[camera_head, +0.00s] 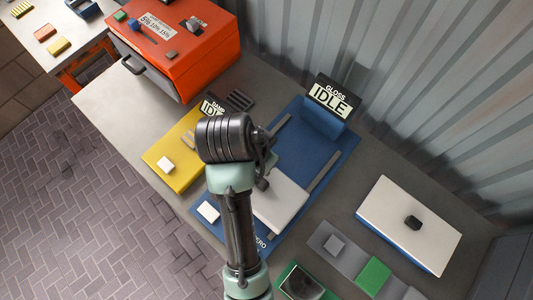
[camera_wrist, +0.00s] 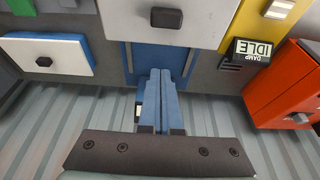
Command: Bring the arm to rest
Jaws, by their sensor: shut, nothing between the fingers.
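My gripper (camera_wrist: 160,74) shows in the wrist view, its two blue fingers together with nothing between them. It is in the air, over the bench area by the blue gloss station. In the head view my arm rises from the bottom middle, and its thick dark joint hides part of the bench; I cannot make out the fingers there. The blue gloss station (camera_head: 318,150) lies behind and right of the arm, with a grey-white plate (camera_head: 282,203) on it. Its sign (camera_head: 331,98) reads IDLE.
A yellow damp station (camera_head: 176,178) with a white block (camera_head: 165,164) is left of my arm. An orange-red box (camera_head: 190,50) stands at the back left. A white-lidded blue box (camera_head: 390,232) is at right. A corrugated wall (camera_head: 440,90) runs behind the bench (camera_head: 115,110).

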